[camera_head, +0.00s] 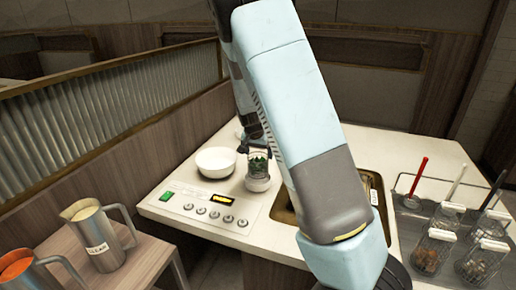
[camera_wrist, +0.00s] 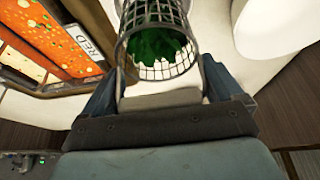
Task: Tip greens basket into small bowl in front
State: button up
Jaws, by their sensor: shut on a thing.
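My gripper (camera_head: 254,144) is shut on the greens basket (camera_head: 258,163), a round wire basket holding dark green leaves. In the wrist view the basket (camera_wrist: 158,66) sits between my two fingers, with the greens (camera_wrist: 160,45) inside its mesh. A white bowl (camera_head: 216,162) stands on the counter just left of the basket in the head view; part of a white round shape (camera_wrist: 275,22) shows in the wrist view. A small white round thing (camera_head: 257,184) shows directly below the basket; I cannot tell whether they touch.
A control panel with buttons (camera_head: 215,212) lies in front. A rack with several wire baskets (camera_head: 435,250) stands right. Metal jugs (camera_head: 95,235) stand on a side table at left.

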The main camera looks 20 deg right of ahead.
aim_at(256, 154)
jog(key=shift+f, duration=1.35)
jog(key=shift+w, duration=0.1)
